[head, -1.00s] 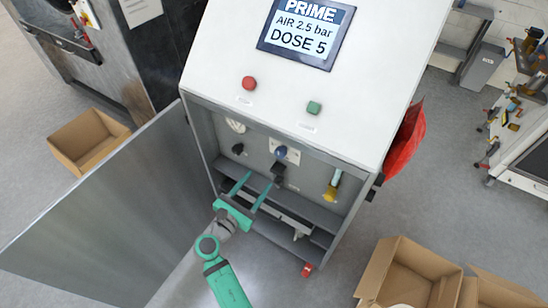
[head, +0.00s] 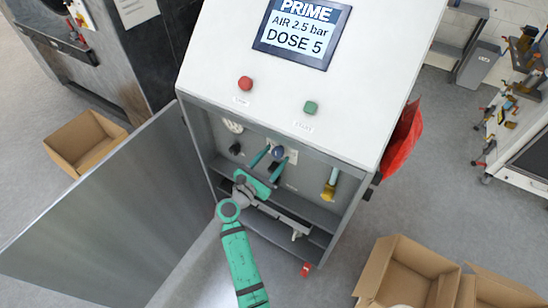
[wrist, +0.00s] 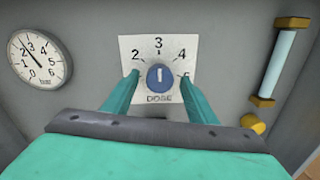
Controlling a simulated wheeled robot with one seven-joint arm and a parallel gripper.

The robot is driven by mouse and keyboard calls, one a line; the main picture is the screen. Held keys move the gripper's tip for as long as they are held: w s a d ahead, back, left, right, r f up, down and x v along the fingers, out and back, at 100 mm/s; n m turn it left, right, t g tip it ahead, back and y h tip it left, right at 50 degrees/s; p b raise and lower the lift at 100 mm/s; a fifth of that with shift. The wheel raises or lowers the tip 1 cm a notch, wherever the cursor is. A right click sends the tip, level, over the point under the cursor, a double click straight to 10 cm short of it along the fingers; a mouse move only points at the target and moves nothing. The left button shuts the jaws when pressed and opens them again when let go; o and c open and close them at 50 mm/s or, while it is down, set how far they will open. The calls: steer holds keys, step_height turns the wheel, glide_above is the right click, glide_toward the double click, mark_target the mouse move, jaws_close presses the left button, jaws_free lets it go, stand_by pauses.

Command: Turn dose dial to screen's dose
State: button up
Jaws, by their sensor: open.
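The screen (head: 301,31) on the white cabinet reads PRIME, AIR 2.5 bar, DOSE 5. The blue dose dial (wrist: 160,77) sits on a white scale plate (wrist: 158,45) inside the open cabinet. Its light mark points straight up, toward 3; 2, 4 and part of 5 also show, and the finger on the right partly covers the 5. The dial also shows in the head view (head: 278,152). My gripper (wrist: 159,80) is open, with one green finger on each side of the dial; I cannot tell whether they touch it.
A pressure gauge (wrist: 40,58) is left of the dial, and a clear tube with brass ends (wrist: 279,60) is right. Red (head: 245,83) and green (head: 310,107) buttons are on the panel above. The cabinet door (head: 110,215) stands open at left.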

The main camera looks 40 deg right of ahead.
steer(key=shift+w+d, duration=0.1)
steer(key=shift+c, duration=0.7)
steer(key=c, duration=0.9)
steer(key=shift+c, duration=0.2)
